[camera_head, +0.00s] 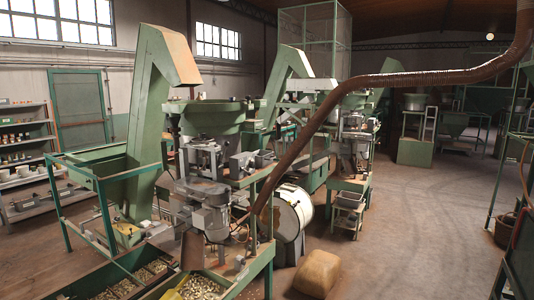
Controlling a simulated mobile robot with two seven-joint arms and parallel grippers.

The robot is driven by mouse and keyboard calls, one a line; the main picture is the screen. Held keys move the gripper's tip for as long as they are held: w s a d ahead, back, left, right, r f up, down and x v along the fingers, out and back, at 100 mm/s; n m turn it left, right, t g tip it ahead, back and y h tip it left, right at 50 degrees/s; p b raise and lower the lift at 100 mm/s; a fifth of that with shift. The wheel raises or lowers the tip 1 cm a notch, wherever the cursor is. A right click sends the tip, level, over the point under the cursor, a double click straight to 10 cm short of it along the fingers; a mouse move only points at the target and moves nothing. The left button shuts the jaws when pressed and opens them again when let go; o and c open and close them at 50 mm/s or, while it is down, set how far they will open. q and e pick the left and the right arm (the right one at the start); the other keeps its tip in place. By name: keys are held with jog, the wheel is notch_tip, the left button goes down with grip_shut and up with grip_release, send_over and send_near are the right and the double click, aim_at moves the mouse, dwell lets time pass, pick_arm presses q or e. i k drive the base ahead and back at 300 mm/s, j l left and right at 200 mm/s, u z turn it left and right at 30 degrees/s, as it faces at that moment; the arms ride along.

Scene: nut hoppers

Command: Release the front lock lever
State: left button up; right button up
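The nearest nut machine stands left of centre, with a green hopper (212,118) on top and grey metal mechanisms (203,160) below it. A grey motor-like unit (212,218) sits low on its front side. I cannot make out a front lock lever; the parts are too small and crowded to tell one apart. Neither of my grippers shows in this view.
Green bins of nuts (200,288) fill the bottom left. A green inclined conveyor (147,110) rises behind them. A tan sack-like block (317,273) lies on the floor beside a white drum (293,212). The brown floor (420,235) at right is largely clear.

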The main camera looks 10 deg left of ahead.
aim_at(226, 145)
jog(key=i+j+z, duration=0.25)
jog(key=i+j, duration=0.9)
jog(key=i, duration=0.35)
jog(key=i+j+z, duration=0.25)
jog(key=i+j, duration=1.15)
